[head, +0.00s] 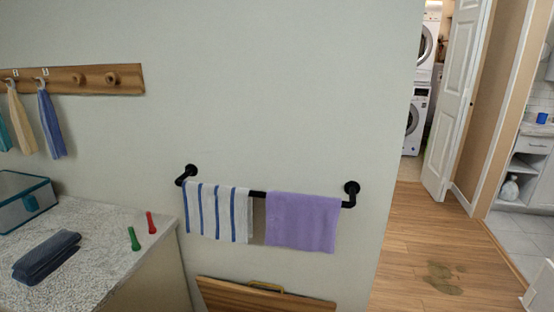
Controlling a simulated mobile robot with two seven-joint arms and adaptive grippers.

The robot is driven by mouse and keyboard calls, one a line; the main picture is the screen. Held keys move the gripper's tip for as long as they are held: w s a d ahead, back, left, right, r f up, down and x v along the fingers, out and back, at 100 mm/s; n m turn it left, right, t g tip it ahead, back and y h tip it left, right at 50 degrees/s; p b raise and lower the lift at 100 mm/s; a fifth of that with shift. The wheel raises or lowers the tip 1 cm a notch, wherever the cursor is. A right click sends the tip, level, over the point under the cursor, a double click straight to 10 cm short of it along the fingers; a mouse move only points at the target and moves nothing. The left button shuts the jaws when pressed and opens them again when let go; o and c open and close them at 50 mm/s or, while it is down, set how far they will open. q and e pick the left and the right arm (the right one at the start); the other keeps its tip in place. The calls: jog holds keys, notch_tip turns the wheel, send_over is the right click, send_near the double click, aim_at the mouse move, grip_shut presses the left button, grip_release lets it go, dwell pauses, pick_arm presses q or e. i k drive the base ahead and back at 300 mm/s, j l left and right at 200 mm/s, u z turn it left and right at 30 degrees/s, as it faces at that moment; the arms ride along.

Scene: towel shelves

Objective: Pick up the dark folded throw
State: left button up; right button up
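The dark folded throw (46,257) is a dark blue-grey bundle of folded cloth. It lies flat on the speckled countertop (98,233) at the lower left of the head view. All of its upper side shows, and nothing is touching it. Neither of my grippers is in the head view.
A teal-edged box (24,200) stands left behind the throw. Green (134,238) and red (151,222) pegs are near the counter's right edge. A black wall bar holds a striped towel (217,212) and a purple towel (302,221).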

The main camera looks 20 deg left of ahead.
aim_at(32, 268)
jog(key=k+j, duration=0.1)
jog(key=j, duration=0.4)
jog(key=k+j, duration=0.1)
jog(key=j, duration=0.35)
jog(key=k+j, duration=0.1)
jog(key=j, duration=0.4)
jog(key=k+j, duration=0.1)
jog(key=j, duration=0.4)
